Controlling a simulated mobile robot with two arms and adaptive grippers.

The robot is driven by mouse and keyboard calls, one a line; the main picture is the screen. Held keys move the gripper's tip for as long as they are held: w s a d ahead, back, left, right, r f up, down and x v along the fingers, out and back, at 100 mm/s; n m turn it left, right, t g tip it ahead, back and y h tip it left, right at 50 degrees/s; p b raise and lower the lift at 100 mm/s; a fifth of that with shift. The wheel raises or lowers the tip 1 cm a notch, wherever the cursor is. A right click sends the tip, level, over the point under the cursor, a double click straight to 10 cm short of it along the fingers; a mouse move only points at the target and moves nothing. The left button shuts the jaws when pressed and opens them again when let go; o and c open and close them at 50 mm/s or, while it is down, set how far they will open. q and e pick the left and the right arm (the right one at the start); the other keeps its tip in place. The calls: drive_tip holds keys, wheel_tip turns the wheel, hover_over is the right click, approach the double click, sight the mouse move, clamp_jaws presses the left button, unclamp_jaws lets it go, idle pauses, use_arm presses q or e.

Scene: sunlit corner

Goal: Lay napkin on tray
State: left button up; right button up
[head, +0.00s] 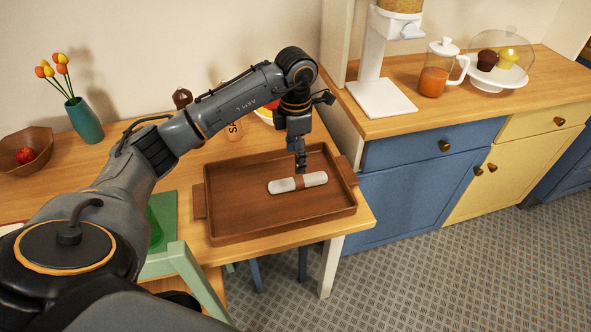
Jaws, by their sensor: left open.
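A rolled white napkin with a brown band (284,186) lies on the brown wooden tray (232,226), toward the tray's right half. The tray has a raised rim and a handle at each end, and it sits on the wooden table. My left gripper (300,170) points down just above the napkin's middle, near the band. It is open; whether its fingertips touch the napkin I cannot tell. My right gripper does not show.
A bowl with a red apple (25,156) and a teal vase of flowers (84,122) stand at the left. A partly hidden bowl and bottles stand behind my arm. A green chair (176,262) is in front. A counter with a juice jug (433,82) is at the right.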

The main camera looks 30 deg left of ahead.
use_arm(q)
wheel_tip(320, 180, up, 4)
drive_tip(key=shift+f, duration=0.2)
idle(0.4)
